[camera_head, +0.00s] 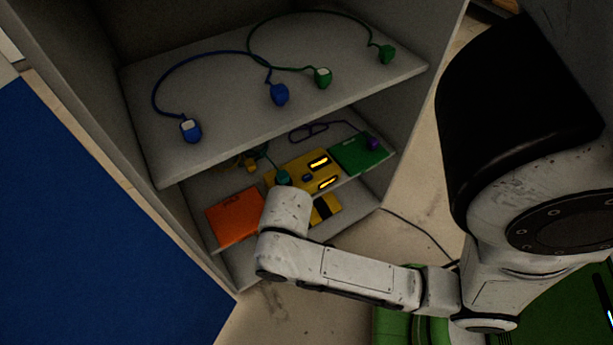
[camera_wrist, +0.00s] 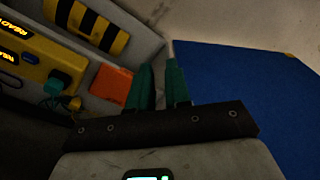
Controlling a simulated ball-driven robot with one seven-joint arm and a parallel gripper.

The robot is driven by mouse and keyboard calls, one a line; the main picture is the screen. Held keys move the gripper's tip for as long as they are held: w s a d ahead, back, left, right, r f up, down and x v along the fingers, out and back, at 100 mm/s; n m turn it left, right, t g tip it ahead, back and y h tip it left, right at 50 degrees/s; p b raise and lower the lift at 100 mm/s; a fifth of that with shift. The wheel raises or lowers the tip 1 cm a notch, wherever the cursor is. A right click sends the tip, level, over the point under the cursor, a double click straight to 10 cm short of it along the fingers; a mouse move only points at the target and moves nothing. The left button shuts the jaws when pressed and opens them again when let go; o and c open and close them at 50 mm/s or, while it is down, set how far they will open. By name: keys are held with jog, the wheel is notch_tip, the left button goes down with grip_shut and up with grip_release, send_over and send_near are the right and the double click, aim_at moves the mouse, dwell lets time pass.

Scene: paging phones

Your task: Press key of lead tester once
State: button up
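The lead tester is a yellow box (camera_head: 275,179) on the middle shelf, with two lit amber displays. In the wrist view it is at the left edge (camera_wrist: 40,72), and one display reads READY. A small blue oval key (camera_head: 307,178) is on its face, also visible in the wrist view (camera_wrist: 34,57). A teal plug (camera_wrist: 58,82) sits at the tester's end. My gripper (camera_wrist: 159,65) shows two teal fingers with a narrow empty gap, well to the right of the tester in the wrist view. In the head view my wrist hides the fingers.
An orange panel (camera_head: 235,217) and a green panel (camera_head: 360,154) flank the tester. Blue (camera_head: 190,130) and green (camera_head: 322,77) leads lie on the top shelf (camera_head: 230,130). A black-and-yellow object (camera_head: 325,208) is below. Blue floor (camera_head: 90,220) lies left of the cabinet.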

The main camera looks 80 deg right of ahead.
grip_shut()
dwell(1.0)
